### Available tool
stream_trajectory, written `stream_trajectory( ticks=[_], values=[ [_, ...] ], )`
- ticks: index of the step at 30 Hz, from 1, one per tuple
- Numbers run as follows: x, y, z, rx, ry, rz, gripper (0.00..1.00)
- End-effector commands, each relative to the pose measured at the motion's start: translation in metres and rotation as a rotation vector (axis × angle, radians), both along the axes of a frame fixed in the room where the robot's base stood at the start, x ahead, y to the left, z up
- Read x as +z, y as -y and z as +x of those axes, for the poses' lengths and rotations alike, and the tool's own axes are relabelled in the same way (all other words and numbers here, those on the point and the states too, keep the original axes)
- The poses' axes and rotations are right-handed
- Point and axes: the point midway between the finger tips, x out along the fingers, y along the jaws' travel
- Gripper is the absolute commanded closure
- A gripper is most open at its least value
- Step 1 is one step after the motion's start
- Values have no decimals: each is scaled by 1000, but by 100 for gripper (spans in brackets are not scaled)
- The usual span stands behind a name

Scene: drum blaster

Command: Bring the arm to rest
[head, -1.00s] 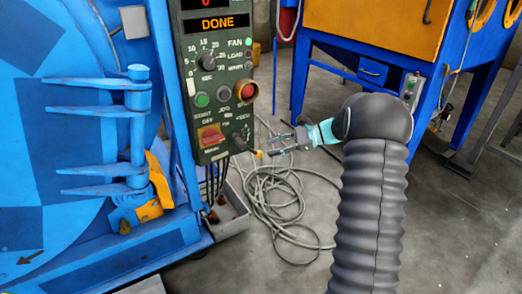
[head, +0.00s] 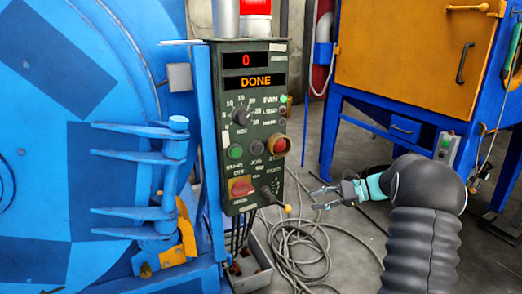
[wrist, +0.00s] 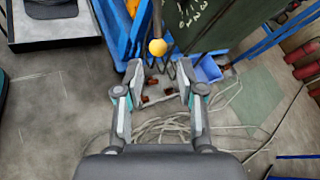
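My gripper (head: 318,199) hangs to the right of the green control panel (head: 228,130), open and empty. In the wrist view its two fingers (wrist: 159,75) stand apart with nothing between them. The panel's lever, with a yellow ball knob (head: 287,208), sticks out from its lower right corner. The knob also shows in the wrist view (wrist: 158,47), just beyond the fingertips. A gap separates the gripper from the knob in the head view. The panel displays read 0 and DONE (head: 255,83). My arm reaches in from the lower right.
The blue drum machine (head: 70,130) fills the left side. A grey cable (head: 310,245) lies coiled on the floor below the gripper, beside an open box (head: 250,272). A blue and orange cabinet (head: 415,50) stands at the back right.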

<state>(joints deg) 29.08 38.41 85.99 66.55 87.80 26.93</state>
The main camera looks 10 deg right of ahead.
Motion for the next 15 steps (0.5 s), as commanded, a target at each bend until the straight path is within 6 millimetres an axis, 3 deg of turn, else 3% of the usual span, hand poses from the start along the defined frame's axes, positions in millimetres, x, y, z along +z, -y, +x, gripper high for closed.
stream_trajectory(
  ticks=[5,8,15],
  values=[
    [-45,6,-16,37,1,-145,62],
    [-70,8,-38,83,-11,-241,62],
    [-75,-1,-96,233,26,-483,62]
  ],
)
